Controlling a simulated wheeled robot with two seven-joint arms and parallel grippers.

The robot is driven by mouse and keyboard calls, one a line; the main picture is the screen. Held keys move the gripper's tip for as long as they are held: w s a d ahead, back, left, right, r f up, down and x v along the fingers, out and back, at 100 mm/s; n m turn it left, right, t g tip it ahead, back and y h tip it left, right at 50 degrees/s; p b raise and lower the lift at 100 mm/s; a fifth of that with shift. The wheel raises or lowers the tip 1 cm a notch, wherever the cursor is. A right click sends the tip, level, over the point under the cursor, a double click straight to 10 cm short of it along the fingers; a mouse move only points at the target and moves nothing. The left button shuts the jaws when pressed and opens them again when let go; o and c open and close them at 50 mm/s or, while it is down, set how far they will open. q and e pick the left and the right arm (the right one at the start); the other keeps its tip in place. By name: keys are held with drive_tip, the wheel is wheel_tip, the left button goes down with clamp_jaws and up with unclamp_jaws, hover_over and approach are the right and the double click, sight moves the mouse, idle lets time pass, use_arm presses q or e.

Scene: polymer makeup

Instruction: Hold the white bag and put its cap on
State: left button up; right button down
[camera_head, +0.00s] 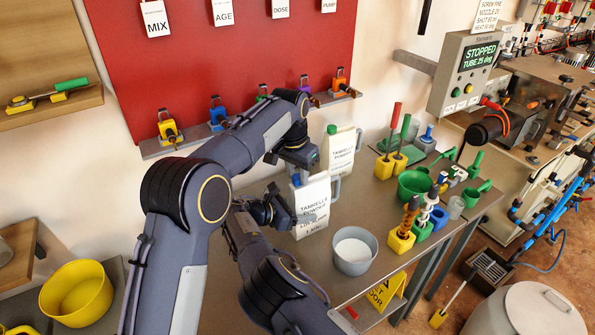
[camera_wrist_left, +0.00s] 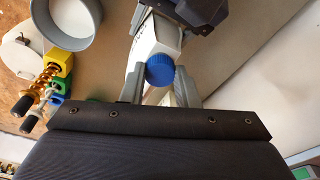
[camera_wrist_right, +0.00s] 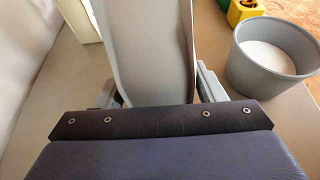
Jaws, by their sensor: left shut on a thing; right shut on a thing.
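The white bag (camera_head: 314,200), with "Tankella powder" lettering, stands upright on the grey table in the head view. My right gripper (camera_head: 284,212) is shut on its side; in the right wrist view the bag (camera_wrist_right: 150,50) fills the space between the fingers (camera_wrist_right: 157,92). My left gripper (camera_head: 298,172) is above the bag, pointing down. In the left wrist view it is shut on the ribbed blue cap (camera_wrist_left: 160,70), which lines up with the top of the bag (camera_wrist_left: 155,38). The cap hides the bag's neck, so I cannot tell whether they touch.
A second, green-capped bag (camera_head: 343,150) stands behind. A grey bowl (camera_head: 354,268) of white powder is just right of the white bag. Yellow and green tool holders (camera_head: 400,243) and a green bowl (camera_head: 414,186) crowd the right. A red lock board (camera_head: 230,60) stands behind.

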use_arm(q)
drive_tip(key=m, duration=0.5)
drive_tip(key=shift+w+a+m+g+h, duration=0.1)
drive_tip(key=shift+w+m+g+h, duration=0.05)
drive_tip(key=shift+m+g+h, duration=0.15)
drive_tip(key=m, duration=0.5)
drive_tip(key=shift+w+f+g, duration=0.1)
drive_tip(key=shift+g, duration=0.3)
drive_tip(key=m, duration=0.4)
drive_tip(key=shift+w+m+g, duration=0.1)
drive_tip(key=shift+m+g, duration=0.2)
drive_tip(key=shift+m, duration=0.1)
drive_tip(key=m, duration=0.4)
drive_tip(key=shift+g, duration=0.3)
drive_tip(key=o, duration=0.9)
drive_tip(key=shift+o, duration=0.5)
